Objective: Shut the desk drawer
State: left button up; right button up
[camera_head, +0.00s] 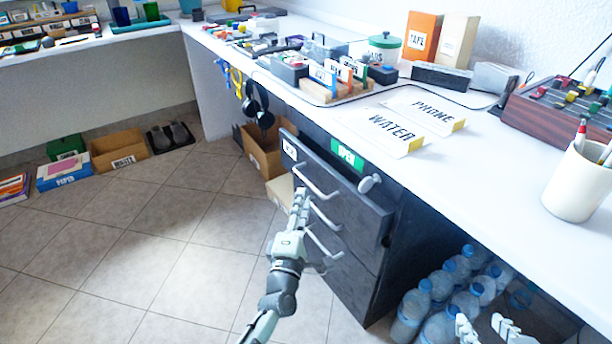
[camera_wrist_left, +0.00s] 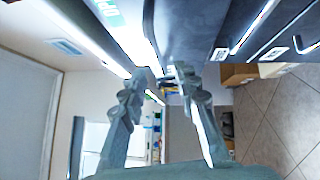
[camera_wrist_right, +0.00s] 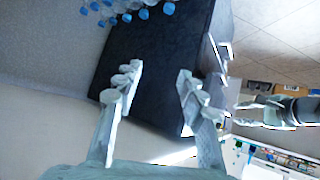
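The desk drawer (camera_head: 345,205) is the dark grey top drawer under the white desk. It stands partly pulled out, with its front away from the cabinet. It has a pale bar handle (camera_head: 317,182). My left gripper (camera_head: 301,195) is in front of the drawer fronts, near the handles; I cannot tell whether it touches them. In the left wrist view its fingers (camera_wrist_left: 166,72) are apart with nothing visibly held. My right gripper (camera_head: 487,322) is at the bottom right, by the desk's underside. The right wrist view shows its fingers (camera_wrist_right: 158,78) apart and empty, facing a dark panel.
Two more handles sit below on the drawer stack. Several water bottles (camera_head: 445,300) stand on the floor right of the cabinet. The desktop (camera_head: 350,125) carries cards, boxes and a mug (camera_head: 577,185). Cardboard boxes (camera_head: 262,150) stand left of the drawers. The tiled floor (camera_head: 150,255) is mostly clear.

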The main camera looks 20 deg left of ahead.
aim_at(308, 182)
pick_arm(q)
jog(key=w, duration=0.4)
jog(key=w+a+r, duration=0.1)
jog(key=w, duration=0.2)
grip_shut()
jog(key=shift+w, duration=0.1)
